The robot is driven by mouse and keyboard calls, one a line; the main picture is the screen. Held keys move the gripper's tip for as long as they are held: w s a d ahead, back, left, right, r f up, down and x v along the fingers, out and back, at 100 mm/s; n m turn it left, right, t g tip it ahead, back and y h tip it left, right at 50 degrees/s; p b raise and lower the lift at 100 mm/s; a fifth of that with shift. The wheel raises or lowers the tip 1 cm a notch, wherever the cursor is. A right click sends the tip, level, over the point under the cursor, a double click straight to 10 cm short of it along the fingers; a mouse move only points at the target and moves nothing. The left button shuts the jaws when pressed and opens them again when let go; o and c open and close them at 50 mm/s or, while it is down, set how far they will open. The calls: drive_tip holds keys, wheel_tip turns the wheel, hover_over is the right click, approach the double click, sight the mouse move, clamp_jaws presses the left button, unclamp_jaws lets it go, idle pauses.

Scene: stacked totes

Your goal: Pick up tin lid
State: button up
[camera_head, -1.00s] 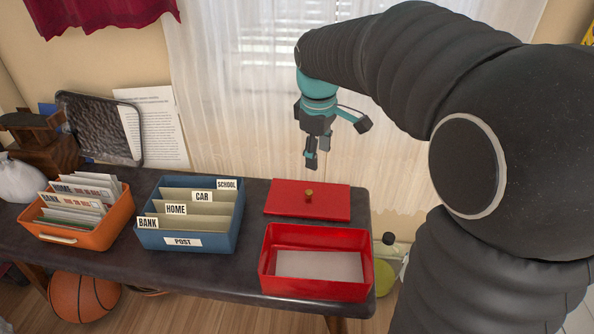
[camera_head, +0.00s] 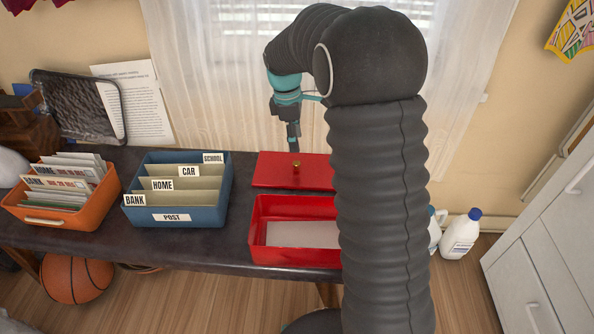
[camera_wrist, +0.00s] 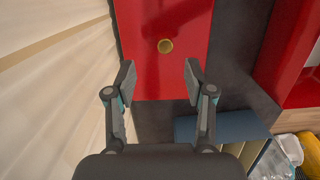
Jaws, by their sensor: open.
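The tin lid (camera_head: 275,172) is a flat red rectangle with a small brass knob (camera_head: 295,167), lying on the dark table behind the open red tin (camera_head: 262,222). In the wrist view the lid (camera_wrist: 190,75) lies below my gripper, and its knob (camera_wrist: 165,46) is beyond the fingertips, roughly centred between them. My gripper (camera_wrist: 160,80) is open and empty. In the head view my gripper (camera_head: 293,142) hangs above the lid, close to the knob; its far finger is partly hidden. My arm hides the right ends of the lid and tin.
A blue sorter box (camera_head: 180,232) with labelled dividers stands left of the tin, with an orange letter box (camera_head: 50,237) further left. A sheer curtain (camera_head: 215,90) hangs close behind the table. White bottles (camera_head: 458,238) stand on the floor at right.

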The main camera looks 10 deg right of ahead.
sight(296, 163)
wheel_tip(296, 163, down, 3)
drive_tip(key=shift+s+d+r, duration=0.1)
drive_tip(key=shift+r, duration=0.1)
drive_tip(key=shift+s+f+b, duration=0.15)
drive_tip(key=shift+s+f, duration=0.05)
drive_tip(key=shift+f, duration=1.1)
drive_tip(key=shift+s+f+b, duration=0.15)
drive_tip(key=shift+f, duration=1.15)
clamp_jaws()
